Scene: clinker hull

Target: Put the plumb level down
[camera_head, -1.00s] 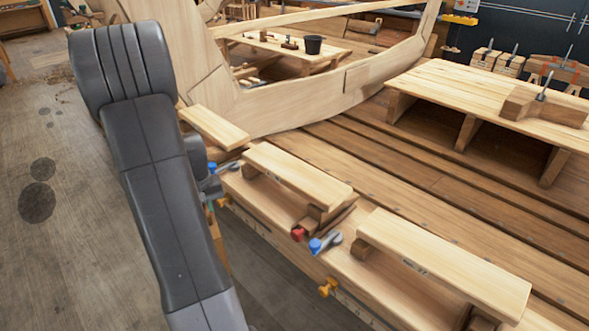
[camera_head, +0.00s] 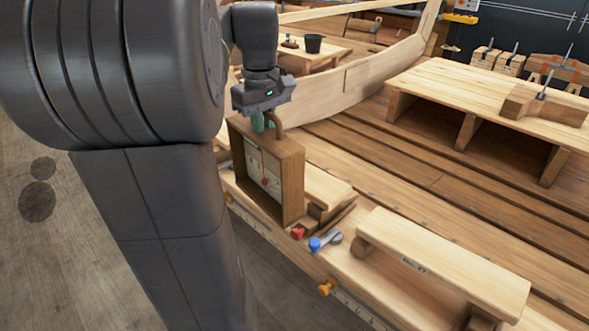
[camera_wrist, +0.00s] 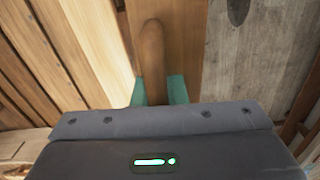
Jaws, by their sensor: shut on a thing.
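The plumb level (camera_head: 291,182) is an upright wooden box with a pale dial face and a rounded wooden handle on top. My gripper (camera_head: 262,122) is above it, with its green fingers shut on the handle. The wrist view shows the handle (camera_wrist: 152,50) between the two green fingers (camera_wrist: 157,90). The level is over the long bench ledge beside the hull. I cannot tell whether its base touches the ledge; the lower back side is hidden.
A raised wooden block (camera_head: 440,262) stands to the right, and another (camera_head: 325,187) sits just behind the level. A blue-ended tool (camera_head: 325,242) and a red-ended one (camera_head: 298,232) lie close by.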

